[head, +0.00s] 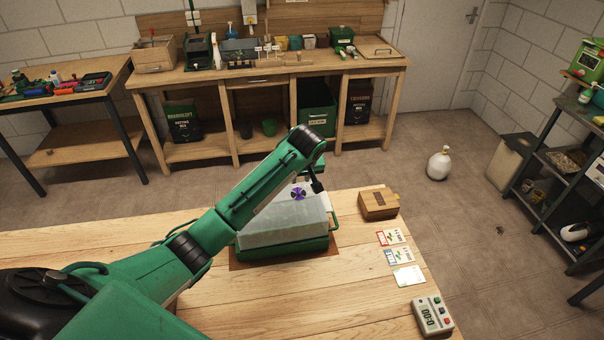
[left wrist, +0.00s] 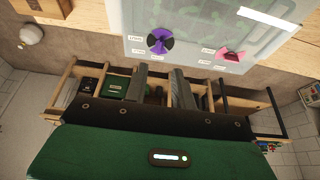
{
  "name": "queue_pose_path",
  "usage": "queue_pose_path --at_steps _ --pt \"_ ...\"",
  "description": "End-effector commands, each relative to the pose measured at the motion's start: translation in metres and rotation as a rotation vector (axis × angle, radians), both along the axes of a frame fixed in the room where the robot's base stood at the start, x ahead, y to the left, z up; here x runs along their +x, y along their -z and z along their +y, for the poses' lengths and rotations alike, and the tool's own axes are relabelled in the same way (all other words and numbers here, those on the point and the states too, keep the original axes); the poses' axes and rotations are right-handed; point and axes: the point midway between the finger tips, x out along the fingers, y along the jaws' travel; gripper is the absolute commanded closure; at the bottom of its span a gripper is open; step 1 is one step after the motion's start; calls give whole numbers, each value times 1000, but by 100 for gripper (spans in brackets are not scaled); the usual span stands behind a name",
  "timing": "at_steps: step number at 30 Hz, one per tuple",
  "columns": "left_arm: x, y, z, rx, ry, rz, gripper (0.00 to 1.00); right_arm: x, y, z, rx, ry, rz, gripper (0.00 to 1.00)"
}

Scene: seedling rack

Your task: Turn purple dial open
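The purple dial (head: 298,193) sits on the clear lid (head: 283,214) of a green propagator box (head: 285,246) on the near table. In the left wrist view the purple dial (left wrist: 160,41) has dark sections and small white labels around it. A pink dial (left wrist: 231,55) sits to its right on the same lid; in the head view I cannot make it out. My left gripper (head: 318,187) is above the back right of the lid, close to the purple dial. Its two grey fingers (left wrist: 157,72) stand apart with nothing between them, and the dial appears beyond their tips. My right gripper is not seen.
A wooden box (head: 378,204), seed packets (head: 393,237) and a timer (head: 432,317) lie to the right of the propagator. The table's front left is bare apart from my arm. A workbench (head: 270,75) stands at the back, with a shelf rack (head: 560,165) at right.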

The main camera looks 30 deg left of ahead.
Motion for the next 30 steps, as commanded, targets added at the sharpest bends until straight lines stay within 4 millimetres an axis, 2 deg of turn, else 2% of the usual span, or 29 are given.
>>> queue_pose_path --at_steps 3,9,26,30 --pt "-6 -20 -6 -1 2 -5 74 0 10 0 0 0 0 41" --pt "-13 -42 -11 0 0 -1 74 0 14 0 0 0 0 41" --pt "-15 -46 -12 0 0 0 74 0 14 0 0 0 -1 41" --pt "-15 -58 -12 0 0 0 74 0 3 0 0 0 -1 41"
